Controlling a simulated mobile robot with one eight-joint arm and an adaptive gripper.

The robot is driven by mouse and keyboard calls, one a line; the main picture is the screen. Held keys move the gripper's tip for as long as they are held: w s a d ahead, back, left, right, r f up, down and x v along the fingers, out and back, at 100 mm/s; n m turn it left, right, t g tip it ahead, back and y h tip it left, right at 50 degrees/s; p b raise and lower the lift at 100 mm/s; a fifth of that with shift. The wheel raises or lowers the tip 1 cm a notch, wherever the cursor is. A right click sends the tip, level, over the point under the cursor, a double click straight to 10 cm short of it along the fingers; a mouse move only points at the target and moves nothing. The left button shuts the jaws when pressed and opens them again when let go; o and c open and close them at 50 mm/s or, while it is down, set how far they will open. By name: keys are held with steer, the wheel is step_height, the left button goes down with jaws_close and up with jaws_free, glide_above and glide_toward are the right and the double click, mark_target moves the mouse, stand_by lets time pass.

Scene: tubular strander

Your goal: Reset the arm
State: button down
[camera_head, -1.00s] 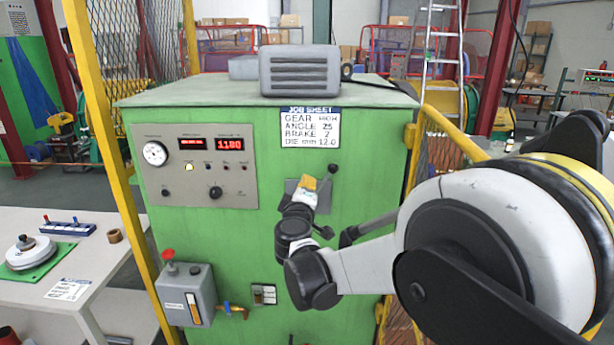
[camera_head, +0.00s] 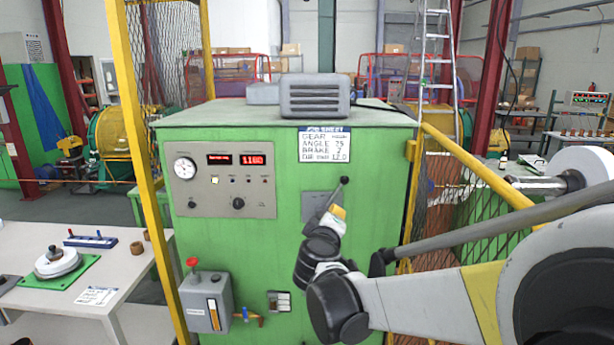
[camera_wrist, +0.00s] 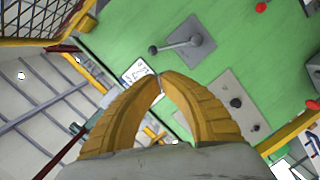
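My gripper (camera_head: 338,211) is in front of the green machine cabinet (camera_head: 290,255), just below a black-knobbed lever (camera_head: 341,186) on a grey plate (camera_head: 312,206). In the wrist view its two curved orange fingers (camera_wrist: 159,80) come together at the tips, with nothing visible between them. The lever also shows in the wrist view (camera_wrist: 176,45), beyond the fingertips and apart from them. My arm is bent and reaches in from the right side of the head view.
The control panel (camera_head: 225,180) has a gauge, red displays and knobs. A grey box with a red knob (camera_head: 207,300) sits low on the cabinet. Yellow posts (camera_head: 137,130) and mesh guards (camera_head: 445,190) flank it. A white table (camera_head: 40,305) with a spool stands left.

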steer(key=s+d+f+m+g, duration=0.1)
steer(key=s+d+m+g, duration=0.1)
steer(key=s+d, duration=0.45)
steer(key=s+d+f+m+g, duration=0.2)
steer(key=s+d+m, duration=0.1)
steer(key=s, duration=0.6)
steer(key=s+d+f+m+g, duration=0.1)
steer(key=s+d+m+g, duration=0.15)
steer(key=s+d, duration=0.4)
steer(key=s+a+f+m+g+y+b, duration=0.15)
steer(key=s+f, duration=0.25)
steer(key=s, duration=0.4)
steer(key=s+a+f+m+g+y, duration=0.1)
steer(key=s+a+f+y, duration=0.1)
steer(key=s+f, duration=0.35)
step_height(320, 180, down, 8)
steer(key=s+b, duration=0.1)
steer(key=b, duration=0.8)
steer(key=shift+s+a+b, duration=0.15)
steer(key=shift+b, duration=0.15)
